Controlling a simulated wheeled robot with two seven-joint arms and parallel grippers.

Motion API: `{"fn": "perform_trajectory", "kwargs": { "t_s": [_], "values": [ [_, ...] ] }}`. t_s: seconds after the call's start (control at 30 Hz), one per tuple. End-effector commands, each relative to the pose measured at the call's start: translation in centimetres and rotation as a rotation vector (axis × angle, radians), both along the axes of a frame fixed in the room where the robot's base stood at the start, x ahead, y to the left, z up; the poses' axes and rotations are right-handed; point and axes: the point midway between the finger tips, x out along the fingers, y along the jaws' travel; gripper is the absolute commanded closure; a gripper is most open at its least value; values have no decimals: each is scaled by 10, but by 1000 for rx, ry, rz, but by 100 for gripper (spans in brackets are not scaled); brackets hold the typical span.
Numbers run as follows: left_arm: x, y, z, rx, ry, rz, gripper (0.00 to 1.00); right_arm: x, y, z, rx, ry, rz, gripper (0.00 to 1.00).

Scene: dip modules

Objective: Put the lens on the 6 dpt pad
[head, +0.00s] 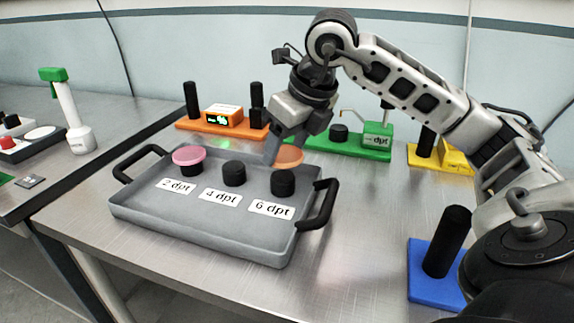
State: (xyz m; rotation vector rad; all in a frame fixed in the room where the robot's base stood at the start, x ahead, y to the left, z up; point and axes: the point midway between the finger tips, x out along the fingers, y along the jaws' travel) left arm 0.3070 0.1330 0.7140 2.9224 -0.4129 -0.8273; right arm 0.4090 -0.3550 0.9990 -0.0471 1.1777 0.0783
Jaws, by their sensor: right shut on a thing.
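My right gripper (277,148) is shut on an orange translucent lens (290,156) and holds it over the back right part of the grey tray (190,229), behind the 6 dpt pad. The 6 dpt pad (283,183) is a short black cylinder with a bare top, behind its white label (271,209). The 4 dpt pad (234,174) is bare too. A pink lens (189,155) lies on the 2 dpt pad at the left. The gripper partly hides the orange lens. My left gripper is not in view.
The tray has black handles, the right one (318,205) close to the 6 dpt pad. Behind stand an orange module (222,118), a green module (377,141) marked dpt and a yellow module (455,160). A blue base (424,275) with a black post stands front right.

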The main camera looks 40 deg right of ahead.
Motion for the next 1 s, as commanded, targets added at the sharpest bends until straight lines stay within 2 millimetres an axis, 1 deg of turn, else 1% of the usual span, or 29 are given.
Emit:
{"fn": "perform_trajectory", "kwargs": {
  "t_s": [0.17, 0.2, 0.3, 0.37, 0.43, 0.63, 0.77, 0.8, 0.87, 0.9, 1.0],
  "values": [
    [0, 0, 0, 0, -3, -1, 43, 7, -6, -13, 2, 2, -1, 59],
    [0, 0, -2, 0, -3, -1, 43, 10, -9, -19, -1, 4, -1, 59],
    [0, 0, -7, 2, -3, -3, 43, 8, -8, -36, -3, 4, 0, 59],
    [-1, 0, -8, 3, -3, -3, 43, 8, -8, -42, -2, 3, 1, 59],
    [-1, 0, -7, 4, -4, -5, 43, 9, -7, -44, -1, 1, 1, 59],
    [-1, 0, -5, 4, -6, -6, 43, 9, -7, -44, 0, -1, 1, 59],
    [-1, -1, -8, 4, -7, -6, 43, 9, -7, -47, 0, 0, 1, 59],
    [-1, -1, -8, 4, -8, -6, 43, 9, -7, -47, 0, 0, 1, 35],
    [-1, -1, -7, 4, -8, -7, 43, 9, -7, -46, 0, 0, 1, 19],
    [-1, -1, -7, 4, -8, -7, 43, 9, -7, -46, 0, 0, 1, 16],
    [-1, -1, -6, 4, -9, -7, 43, 9, -7, -46, 0, 0, 0, 16]
  ]
}}
